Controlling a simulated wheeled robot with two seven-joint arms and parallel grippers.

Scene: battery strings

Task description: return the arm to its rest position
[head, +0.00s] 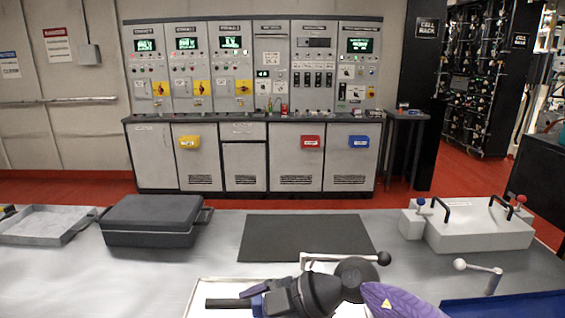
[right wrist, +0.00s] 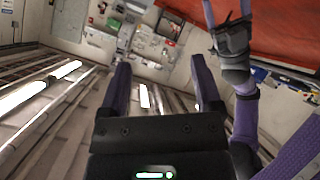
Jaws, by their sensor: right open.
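My right gripper (right wrist: 160,64) shows in the right wrist view with its two purple fingers spread apart and nothing between them. It points at the room, away from any tabletop, and the room appears strongly tilted there. In the head view, a purple and black arm of mine reaches in from the lower right, low over the near edge of the bench (head: 80,275). Its dark end lies over a pale tray (head: 205,288). My left gripper cannot be made out in either view.
On the bench stand a grey open tray (head: 45,224), a closed dark case (head: 152,220), a black mat (head: 262,240) and a grey block with handles (head: 480,232). A lever with a pale knob (head: 480,266) and a blue tray (head: 510,305) are at right. Cabinets (head: 250,110) stand behind.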

